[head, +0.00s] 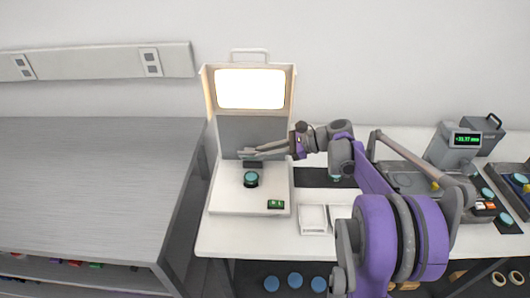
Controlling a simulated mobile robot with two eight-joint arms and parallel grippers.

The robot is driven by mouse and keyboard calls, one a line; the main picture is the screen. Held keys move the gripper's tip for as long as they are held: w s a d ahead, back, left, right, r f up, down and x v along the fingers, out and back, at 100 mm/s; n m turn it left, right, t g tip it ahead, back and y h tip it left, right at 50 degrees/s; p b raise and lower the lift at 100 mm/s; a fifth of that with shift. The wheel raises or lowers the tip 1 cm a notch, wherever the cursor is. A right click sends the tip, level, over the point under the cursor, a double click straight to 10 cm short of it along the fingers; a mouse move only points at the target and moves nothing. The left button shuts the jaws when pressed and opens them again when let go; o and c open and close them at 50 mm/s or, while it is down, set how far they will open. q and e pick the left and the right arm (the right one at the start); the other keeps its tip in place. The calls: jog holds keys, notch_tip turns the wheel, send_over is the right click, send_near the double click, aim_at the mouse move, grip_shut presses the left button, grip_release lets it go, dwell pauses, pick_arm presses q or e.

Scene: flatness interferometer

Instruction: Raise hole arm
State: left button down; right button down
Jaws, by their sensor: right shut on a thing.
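The interferometer (225,198) is a pale cabinet with a brightly lit window (249,89) above an open bay. A teal round piece on a dark mount (251,178) sits on its base. My right gripper (247,154) reaches into the bay from the right, just behind and above the teal piece. It is shut on a small dark part there, which appears to be the hole arm (253,164). The jaws hide most of that part, and its angle is hard to tell. My left gripper is out of view.
A gauge with a green readout (467,139) and a rack of teal discs (508,190) stand at the far right. The grey bench (90,180) at left is clear.

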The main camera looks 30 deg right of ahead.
jog(key=c, duration=1.2)
grip_release()
jog(key=shift+w+d, duration=0.1)
jog(key=shift+o, duration=0.2)
jog(key=v, duration=1)
jog(key=shift+s+d+b, duration=0.25)
jog(key=shift+d+b, duration=0.05)
jog(key=shift+b, duration=0.15)
